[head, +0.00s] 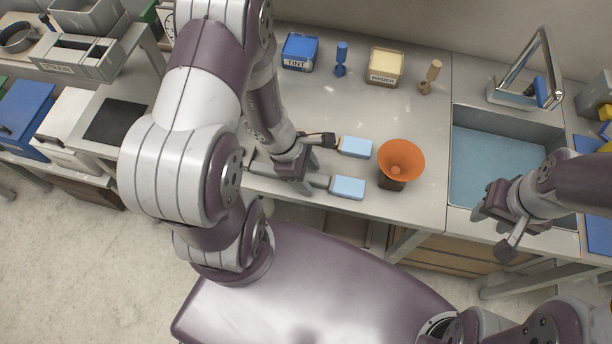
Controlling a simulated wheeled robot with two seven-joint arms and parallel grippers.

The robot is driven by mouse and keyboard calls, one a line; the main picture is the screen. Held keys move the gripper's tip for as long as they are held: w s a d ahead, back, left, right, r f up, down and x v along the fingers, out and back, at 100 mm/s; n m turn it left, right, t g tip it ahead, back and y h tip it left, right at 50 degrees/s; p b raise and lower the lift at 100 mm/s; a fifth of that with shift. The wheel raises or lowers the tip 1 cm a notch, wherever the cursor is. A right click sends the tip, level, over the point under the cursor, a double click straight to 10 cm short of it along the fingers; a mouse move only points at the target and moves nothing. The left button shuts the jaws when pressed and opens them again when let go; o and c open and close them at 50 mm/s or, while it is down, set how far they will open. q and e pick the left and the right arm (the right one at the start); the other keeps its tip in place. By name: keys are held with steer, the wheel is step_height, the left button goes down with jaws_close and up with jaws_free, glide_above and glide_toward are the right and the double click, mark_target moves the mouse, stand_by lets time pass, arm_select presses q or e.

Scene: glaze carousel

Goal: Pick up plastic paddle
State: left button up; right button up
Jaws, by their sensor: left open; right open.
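A blue paddle (341,58), which looks like the plastic one, stands upright at the back of the worktop, just right of the blue TINT box. A tan, wood-coloured paddle (431,76) stands right of the BINDER box. My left gripper (352,167) is open and empty over the front of the worktop, its light-blue fingertips spread apart and pointing right. It is well in front of the blue paddle. My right gripper (499,226) is open by the sink's front edge; its fingertips are partly hidden.
An orange funnel-like bowl (401,160) on a dark base stands just right of my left fingertips. The blue TINT box (299,52) and cream BINDER box (385,66) flank the blue paddle. A sink (505,150) with a tap lies right. The middle worktop is clear.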

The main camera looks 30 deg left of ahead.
arm_select(q)
steer(key=shift+f, duration=0.25)
jaws_close()
